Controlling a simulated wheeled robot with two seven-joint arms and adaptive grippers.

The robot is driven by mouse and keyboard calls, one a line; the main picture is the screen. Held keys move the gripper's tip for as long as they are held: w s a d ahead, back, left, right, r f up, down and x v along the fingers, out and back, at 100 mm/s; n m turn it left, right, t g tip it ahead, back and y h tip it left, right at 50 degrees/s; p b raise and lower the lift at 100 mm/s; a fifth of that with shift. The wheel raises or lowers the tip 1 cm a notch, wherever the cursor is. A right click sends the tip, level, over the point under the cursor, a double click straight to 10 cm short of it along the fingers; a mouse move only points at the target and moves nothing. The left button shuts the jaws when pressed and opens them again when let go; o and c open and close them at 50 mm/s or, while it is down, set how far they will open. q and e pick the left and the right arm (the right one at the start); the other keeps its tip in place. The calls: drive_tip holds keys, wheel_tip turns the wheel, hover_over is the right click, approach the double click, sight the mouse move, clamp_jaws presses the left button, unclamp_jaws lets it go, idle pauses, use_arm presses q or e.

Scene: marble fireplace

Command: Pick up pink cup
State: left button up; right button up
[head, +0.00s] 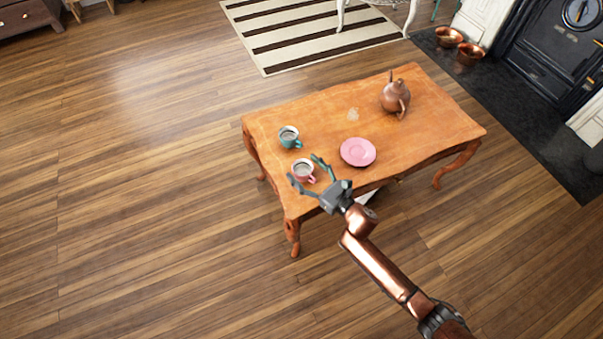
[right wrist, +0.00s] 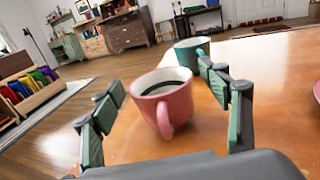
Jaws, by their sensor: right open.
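The pink cup (head: 303,172) stands upright near the left front corner of the wooden table (head: 320,113), with dark liquid inside. In the right wrist view the pink cup (right wrist: 163,104) is between and just beyond the open fingers, its handle facing the camera. My right gripper (head: 305,174) is open, with its fingers on either side of the cup in the head view; I cannot tell whether they touch it. It also shows in the right wrist view (right wrist: 167,117). My left gripper is not in view.
A teal cup (head: 289,137) stands behind the pink cup; it also shows in the right wrist view (right wrist: 190,50). A pink plate (head: 358,152) lies to the right. A copper teapot (head: 395,97) stands at the back right. The table's middle is mostly clear.

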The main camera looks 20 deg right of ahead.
drive_tip(key=shift+w+r, duration=0.1)
drive_tip(key=shift+w, duration=0.1)
drive_tip(key=shift+c, duration=0.6)
drive_tip(key=c, duration=1.2)
